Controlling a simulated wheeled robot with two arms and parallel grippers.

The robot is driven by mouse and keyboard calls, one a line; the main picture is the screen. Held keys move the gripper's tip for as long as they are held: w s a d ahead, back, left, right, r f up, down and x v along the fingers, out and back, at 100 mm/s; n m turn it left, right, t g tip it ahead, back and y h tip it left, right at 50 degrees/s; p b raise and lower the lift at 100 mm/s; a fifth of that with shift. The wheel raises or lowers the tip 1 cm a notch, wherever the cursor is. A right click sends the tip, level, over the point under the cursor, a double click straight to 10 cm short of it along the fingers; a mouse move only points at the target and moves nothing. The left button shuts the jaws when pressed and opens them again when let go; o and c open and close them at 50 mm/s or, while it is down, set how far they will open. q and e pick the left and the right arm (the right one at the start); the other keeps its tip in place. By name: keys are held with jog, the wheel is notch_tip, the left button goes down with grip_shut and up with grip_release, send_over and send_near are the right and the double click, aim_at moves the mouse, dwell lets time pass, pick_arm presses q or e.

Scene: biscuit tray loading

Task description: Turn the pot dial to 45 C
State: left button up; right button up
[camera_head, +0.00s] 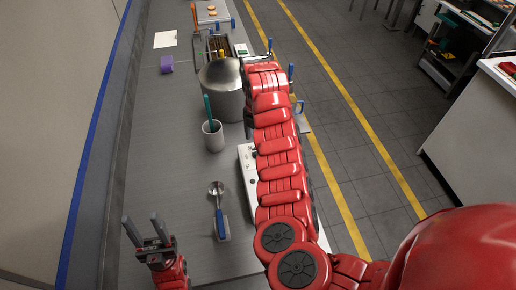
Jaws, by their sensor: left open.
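A grey metal pot (221,97) with a domed lid stands on the grey worktop, left of my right arm's far end. I cannot make out its dial; my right arm covers part of the area right of the pot. A small white unit with a green patch (241,49) shows just behind the pot. My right gripper (257,60) is at the far end of the red arm, close to the pot's right side. Its fingers are too small and covered to read. My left gripper (142,230) is open and empty at the lower left, over the worktop and far from the pot.
A white cup (213,139) with a teal stick stands before the pot. A spoon with a blue handle (221,224) lies nearer. A white panel (247,166) is partly behind my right arm. A purple block (166,65) and white paper (165,39) lie left. The left worktop is mostly clear.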

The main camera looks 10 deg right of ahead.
jog(key=f, duration=0.4)
jog(key=shift+w+f, duration=0.2)
jog(key=shift+f, duration=0.2)
jog(key=shift+s+f+b, duration=0.1)
jog(key=shift+f+b, duration=0.2)
jog(key=shift+f, duration=0.2)
grip_shut()
